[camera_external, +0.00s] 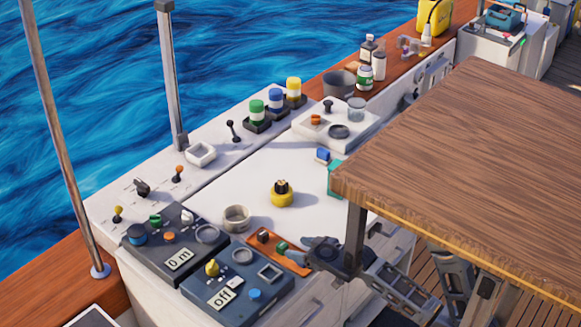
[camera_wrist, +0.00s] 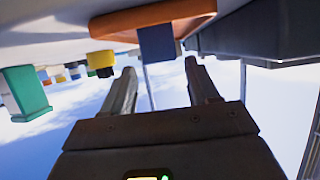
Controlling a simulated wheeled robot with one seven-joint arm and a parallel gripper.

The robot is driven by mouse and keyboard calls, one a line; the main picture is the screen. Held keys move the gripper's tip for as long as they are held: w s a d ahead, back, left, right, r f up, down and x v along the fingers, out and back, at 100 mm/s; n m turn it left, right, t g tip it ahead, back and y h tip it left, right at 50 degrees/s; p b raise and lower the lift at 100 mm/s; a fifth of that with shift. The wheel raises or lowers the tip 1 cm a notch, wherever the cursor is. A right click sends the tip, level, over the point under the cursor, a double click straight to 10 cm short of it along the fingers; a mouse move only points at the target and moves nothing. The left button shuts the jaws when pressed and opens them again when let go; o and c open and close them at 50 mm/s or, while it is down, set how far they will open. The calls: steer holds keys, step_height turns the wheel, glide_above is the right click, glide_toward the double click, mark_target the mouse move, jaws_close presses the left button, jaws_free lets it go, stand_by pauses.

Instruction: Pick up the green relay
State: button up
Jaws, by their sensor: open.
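A small green relay (camera_external: 282,246) sits in the orange tray (camera_external: 250,242) on the white counter, beside a dark reddish-brown block (camera_external: 263,236). My gripper (camera_external: 303,250) is at the tray's right end, low and close to the relay, with nothing seen between its fingers. In the wrist view, which is upside down, my gripper (camera_wrist: 158,68) has its fingers apart. The orange tray (camera_wrist: 150,20) is at the top there, with a dark blue block (camera_wrist: 157,42) on it in line with the gap. I cannot make out the green relay in that view.
Two dark control panels (camera_external: 237,284) with knobs stand left of and in front of the tray. A wooden tabletop (camera_external: 470,150) overhangs at the right, near my arm.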

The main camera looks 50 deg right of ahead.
mark_target(284, 244)
steer(key=x, duration=0.3)
steer(key=shift+w+a+p, duration=0.25)
steer(key=shift+w+p, duration=0.05)
steer(key=shift+p, duration=0.1)
steer(key=shift+w+f, duration=0.2)
steer(key=shift+w, duration=0.3)
steer(key=shift+c, duration=0.2)
jaws_close()
